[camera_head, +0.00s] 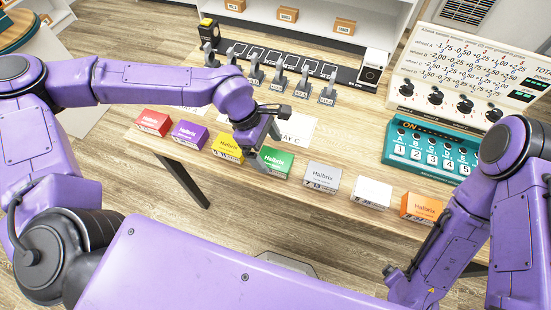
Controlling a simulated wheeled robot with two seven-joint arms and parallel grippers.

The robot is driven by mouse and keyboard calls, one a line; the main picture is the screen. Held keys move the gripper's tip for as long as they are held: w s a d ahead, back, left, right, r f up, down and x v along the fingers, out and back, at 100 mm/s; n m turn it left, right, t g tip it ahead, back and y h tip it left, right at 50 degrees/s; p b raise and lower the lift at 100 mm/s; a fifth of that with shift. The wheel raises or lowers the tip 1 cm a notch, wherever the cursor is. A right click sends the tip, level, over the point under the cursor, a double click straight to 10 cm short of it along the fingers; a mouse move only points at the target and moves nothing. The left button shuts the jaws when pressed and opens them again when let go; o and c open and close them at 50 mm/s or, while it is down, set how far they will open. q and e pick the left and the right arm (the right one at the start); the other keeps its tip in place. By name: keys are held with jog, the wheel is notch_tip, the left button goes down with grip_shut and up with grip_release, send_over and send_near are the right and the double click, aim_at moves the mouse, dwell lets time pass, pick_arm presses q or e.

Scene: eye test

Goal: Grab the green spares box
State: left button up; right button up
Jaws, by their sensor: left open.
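The green box (280,160), labelled Halbrix, sits on the wooden table in a row of similar coloured boxes. My left gripper (266,150) points down at the green box's left and rear side, with its jaws open. One finger overlaps the box's left end in the picture. I cannot tell whether it touches the box. My right arm is at the lower right, and its gripper does not show.
A yellow box (228,146), purple box (188,134) and red box (153,122) stand left of the green one. A grey box (322,176), white box (371,192) and orange box (421,207) stand right. A teal switch panel (432,150) is behind.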

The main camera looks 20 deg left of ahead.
aim_at(274, 158)
pick_arm(q)
jog(key=x, duration=0.5)
jog(key=shift+w, duration=0.15)
jog(key=shift+a+f+p, duration=0.1)
jog(key=shift+f+p, duration=0.1)
jog(key=shift+p, duration=0.25)
jog(key=shift+c, duration=0.3)
jog(key=c, duration=1)
jog(key=shift+c, duration=0.2)
